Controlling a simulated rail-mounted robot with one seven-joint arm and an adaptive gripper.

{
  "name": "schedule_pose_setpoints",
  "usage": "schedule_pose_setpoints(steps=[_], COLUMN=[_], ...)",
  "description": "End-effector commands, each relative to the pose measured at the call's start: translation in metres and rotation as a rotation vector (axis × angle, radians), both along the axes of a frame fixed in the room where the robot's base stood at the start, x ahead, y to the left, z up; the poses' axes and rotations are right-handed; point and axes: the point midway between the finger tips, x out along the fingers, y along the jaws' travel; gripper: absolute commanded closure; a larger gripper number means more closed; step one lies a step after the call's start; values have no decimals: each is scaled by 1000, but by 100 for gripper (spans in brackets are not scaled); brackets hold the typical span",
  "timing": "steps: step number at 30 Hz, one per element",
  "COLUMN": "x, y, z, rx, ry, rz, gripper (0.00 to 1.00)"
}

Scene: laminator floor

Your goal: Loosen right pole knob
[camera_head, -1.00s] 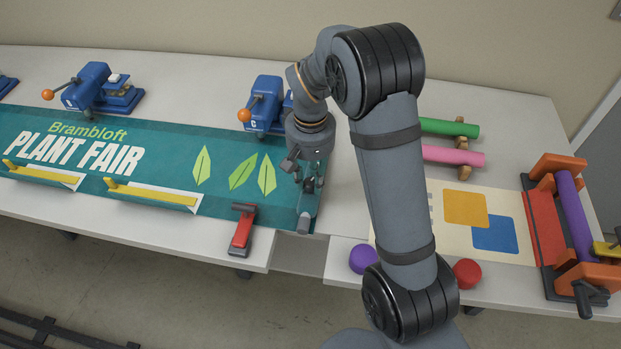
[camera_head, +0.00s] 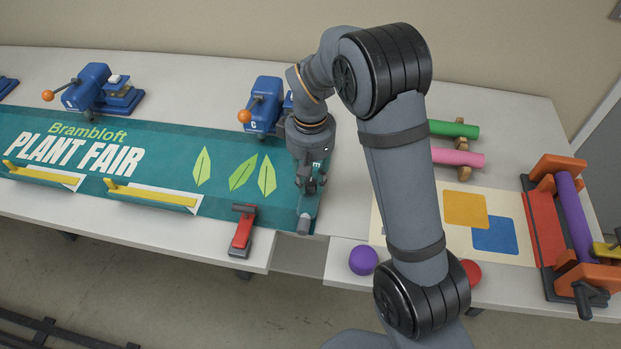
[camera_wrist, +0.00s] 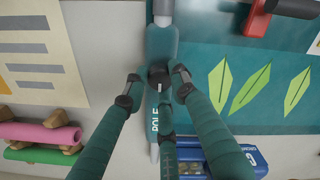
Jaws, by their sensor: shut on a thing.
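The right pole (camera_head: 307,213) is a teal bar with a grey end, lying along the right edge of the teal Plant Fair banner (camera_head: 160,160). In the wrist view the pole (camera_wrist: 161,40) runs top to bottom, with part of the word "POLE" on it. Its dark round knob (camera_wrist: 157,74) sits on the pole between my fingertips. My gripper (camera_head: 310,184) is over the pole, fingers pointing down. In the wrist view my gripper (camera_wrist: 157,82) is shut on the knob, with fingers around it. In the head view my fingers hide the knob.
A red-handled clamp (camera_head: 243,230) sits at the table's front edge left of the pole. A blue press (camera_head: 268,105) with an orange ball handle stands behind. Purple ball (camera_head: 363,260) lies right of a gap between tables. Pink (camera_head: 455,157) and green (camera_head: 455,129) rolls lie at the right.

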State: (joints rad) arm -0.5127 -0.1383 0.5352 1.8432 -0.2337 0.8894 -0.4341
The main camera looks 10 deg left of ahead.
Motion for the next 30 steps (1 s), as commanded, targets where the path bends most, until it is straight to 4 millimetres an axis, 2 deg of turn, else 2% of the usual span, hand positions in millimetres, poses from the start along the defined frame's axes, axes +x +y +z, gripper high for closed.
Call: schedule_pose_setpoints(steps=[5, 6, 15, 25, 30], x=[0, 0, 0, 0, 2], y=[0, 0, 0, 0, 1], z=[0, 0, 0, 3, 25], rx=[0, 0, 0, 1, 3], ry=[0, 0, 0, -2, -5], rz=[2, 2, 1, 0, 0], gripper=[100, 73, 55, 55, 55])
